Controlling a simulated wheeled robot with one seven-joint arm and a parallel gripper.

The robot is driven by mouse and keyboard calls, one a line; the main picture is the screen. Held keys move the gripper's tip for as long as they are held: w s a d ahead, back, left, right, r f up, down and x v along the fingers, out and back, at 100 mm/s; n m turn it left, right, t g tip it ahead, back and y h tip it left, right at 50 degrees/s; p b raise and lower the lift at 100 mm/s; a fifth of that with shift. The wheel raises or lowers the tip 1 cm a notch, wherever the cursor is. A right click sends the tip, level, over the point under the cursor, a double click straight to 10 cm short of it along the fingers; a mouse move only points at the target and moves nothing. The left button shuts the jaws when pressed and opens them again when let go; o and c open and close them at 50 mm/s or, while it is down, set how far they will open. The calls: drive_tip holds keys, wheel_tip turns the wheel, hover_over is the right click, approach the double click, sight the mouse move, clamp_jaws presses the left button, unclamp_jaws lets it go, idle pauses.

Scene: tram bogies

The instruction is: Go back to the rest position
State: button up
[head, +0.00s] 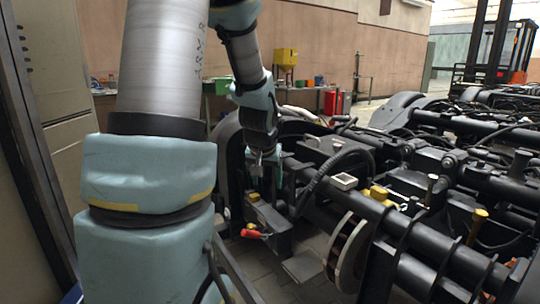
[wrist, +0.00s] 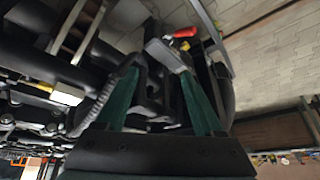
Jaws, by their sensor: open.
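My gripper (head: 264,178) hangs at the end of my arm beside the left end of the dark tram bogie (head: 420,160). In the wrist view my gripper (wrist: 160,72) shows two green fingers spread apart. Dark bogie parts and a grey metal piece lie beyond the fingers. I cannot tell how far the fingertips are from them, and I see nothing held between them.
A red-handled tool (head: 252,233) lies low at the bogie's near side. It also shows in the wrist view (wrist: 182,32). A grey cabinet (head: 58,100) stands close on the left. A forklift (head: 497,55) stands at the back right. Paved floor (head: 285,270) shows in front.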

drive_tip(key=s+a+f+n+g, duration=0.1)
drive_tip(key=s+a+g, duration=0.15)
drive_tip(key=s, duration=0.55)
drive_tip(key=s+a+f+n+g, duration=0.1)
drive_tip(key=s+a, duration=0.2)
drive_tip(key=s, duration=0.5)
wheel_tip(320, 180, up, 25)
drive_tip(key=p, duration=2.6)
drive_tip(key=shift+s+a+r+y, duration=0.15)
drive_tip(key=shift+y, duration=0.15)
drive_tip(key=shift+g, duration=0.25)
